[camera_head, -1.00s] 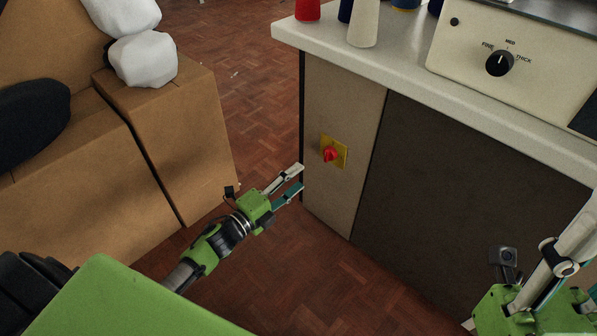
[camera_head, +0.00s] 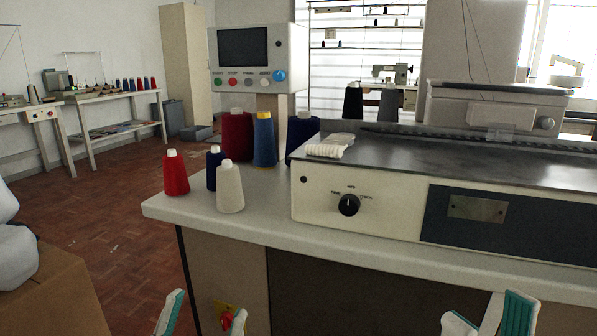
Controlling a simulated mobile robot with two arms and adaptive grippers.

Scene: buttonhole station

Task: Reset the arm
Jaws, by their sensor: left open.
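My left gripper (camera_head: 204,315) shows only by its two fingertips at the bottom edge, left of centre. They stand well apart with nothing between them, in front of the cabinet's left end. My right gripper (camera_head: 487,316) shows by its fingertips at the bottom edge, right of centre. They are also apart and empty, in front of the dark cabinet panel. Both arms and the gripper bodies are out of view below. A red rotary switch (camera_head: 226,318) on a yellow plate is partly hidden behind a left fingertip.
A control panel (camera_head: 258,58) stands behind. Cardboard boxes (camera_head: 55,295) are at lower left.

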